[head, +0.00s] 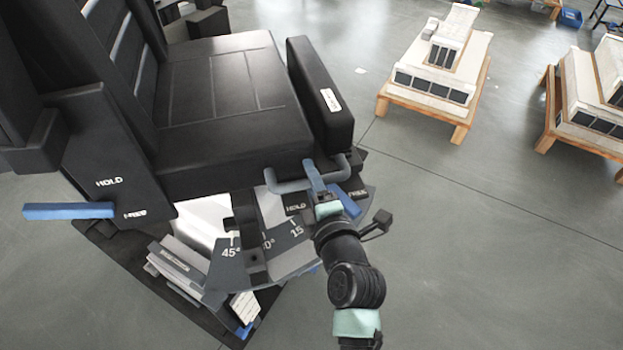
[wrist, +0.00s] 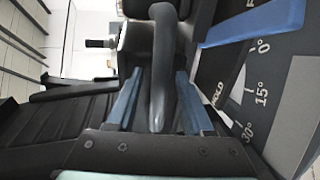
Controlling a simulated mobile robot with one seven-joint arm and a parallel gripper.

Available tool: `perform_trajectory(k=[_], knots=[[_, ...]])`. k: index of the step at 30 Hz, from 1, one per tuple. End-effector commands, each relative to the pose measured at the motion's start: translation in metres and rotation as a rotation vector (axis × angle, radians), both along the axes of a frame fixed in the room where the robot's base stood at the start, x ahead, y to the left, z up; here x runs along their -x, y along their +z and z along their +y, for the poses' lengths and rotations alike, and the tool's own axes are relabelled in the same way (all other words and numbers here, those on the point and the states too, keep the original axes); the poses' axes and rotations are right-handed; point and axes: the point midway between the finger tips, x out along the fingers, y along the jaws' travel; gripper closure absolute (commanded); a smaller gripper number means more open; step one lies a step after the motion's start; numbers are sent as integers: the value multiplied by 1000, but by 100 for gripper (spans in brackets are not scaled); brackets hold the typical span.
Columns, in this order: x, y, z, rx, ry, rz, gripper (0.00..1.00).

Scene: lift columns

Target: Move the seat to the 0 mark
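The black seat (head: 225,95) has a padded cushion and a side armrest (head: 322,95). A grey bar handle (head: 290,186) sticks out from its front right side. In the wrist view the handle (wrist: 160,50) lies between the blue fingers of my gripper (wrist: 160,76), with gaps on both sides. My gripper (head: 314,174) also shows in the head view at the handle. An angle scale (head: 270,240) reads 45°, 15° and others partly hidden; 0°, 15° and 30° show in the wrist view (wrist: 258,98). I cannot tell which mark the seat is at.
A blue lever (head: 346,203) lies at the FREE label beside my gripper; it also shows in the wrist view (wrist: 255,22). Wooden-legged stands (head: 435,80) are at upper right. Floor at right is clear.

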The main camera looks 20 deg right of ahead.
Motion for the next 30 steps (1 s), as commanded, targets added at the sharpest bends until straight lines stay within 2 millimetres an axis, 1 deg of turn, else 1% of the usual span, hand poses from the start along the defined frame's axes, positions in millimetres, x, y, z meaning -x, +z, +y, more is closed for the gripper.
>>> perform_trajectory(k=[1,5,6,8,30], knots=[[0,0,0,0,0,0,59],[0,0,0,0,0,0,82],[0,0,0,0,0,0,89],[0,0,0,0,0,0,100],[1,0,0,-1,0,1,100]])
